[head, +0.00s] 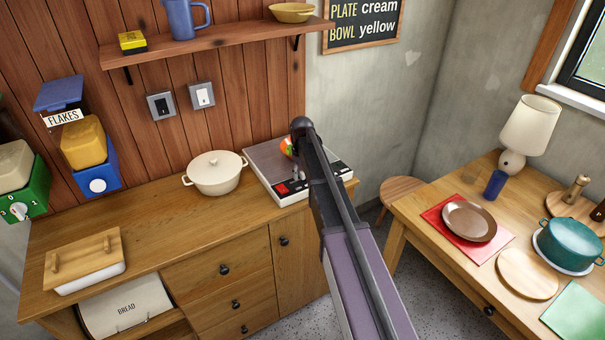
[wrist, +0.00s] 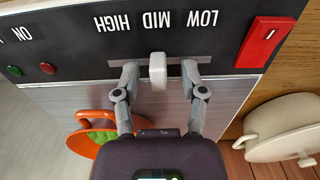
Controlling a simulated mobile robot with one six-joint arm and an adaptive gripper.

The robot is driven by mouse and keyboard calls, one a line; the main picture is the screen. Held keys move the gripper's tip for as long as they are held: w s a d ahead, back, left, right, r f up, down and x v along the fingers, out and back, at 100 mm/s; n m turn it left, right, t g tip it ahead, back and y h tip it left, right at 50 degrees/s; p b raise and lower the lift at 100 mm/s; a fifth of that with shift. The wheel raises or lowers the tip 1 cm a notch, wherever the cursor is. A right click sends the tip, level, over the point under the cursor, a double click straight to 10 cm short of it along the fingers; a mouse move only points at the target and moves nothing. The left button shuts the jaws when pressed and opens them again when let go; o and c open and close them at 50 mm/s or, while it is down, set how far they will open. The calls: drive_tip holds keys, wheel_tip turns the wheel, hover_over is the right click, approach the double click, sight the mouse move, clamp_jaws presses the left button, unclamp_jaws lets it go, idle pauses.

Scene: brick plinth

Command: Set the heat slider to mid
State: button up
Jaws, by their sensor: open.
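The heat slider's pale knob (wrist: 157,72) sits in its slot in the dark control panel (wrist: 80,45), seen upside down in the wrist view. The knob is in line with the MID label, between HIGH and LOW. My gripper (wrist: 159,69) is open, one finger on each side of the knob, with a visible gap on both sides. In the head view the hot plate (head: 262,160) stands on the wooden counter, and my arm hides part of it and the slider.
A red switch (wrist: 264,41) is on the panel beside LOW. An orange pan (wrist: 84,143) with green contents is on the plate, close to my gripper. A cream pot (head: 215,174) stands left of the hot plate. A shelf (head: 220,40) hangs above.

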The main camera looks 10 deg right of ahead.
drive_tip(key=shift+s+a, duration=0.2)
drive_tip(key=shift+a, duration=0.35)
drive_tip(key=shift+s+a, duration=0.2)
drive_tip(key=shift+a, duration=0.35)
drive_tip(key=shift+a+r+p, duration=0.15)
drive_tip(key=shift+r+p, duration=0.7)
wheel_tip(320, 180, up, 12)
drive_tip(key=p, duration=1.2)
drive_tip(key=s+f+m+b, duration=0.1)
drive_tip(key=s+f+b, duration=0.4)
drive_tip(key=s, duration=0.4)
drive_tip(key=s+f+m+b, duration=0.1)
drive_tip(key=s+f+b, duration=0.4)
drive_tip(key=s, duration=0.5)
drive_tip(key=s+f+m+b, duration=0.1)
drive_tip(key=s+f+b, duration=0.4)
drive_tip(key=s, duration=0.5)
drive_tip(key=shift+f+m, duration=0.2)
drive_tip(key=shift+m, duration=0.1)
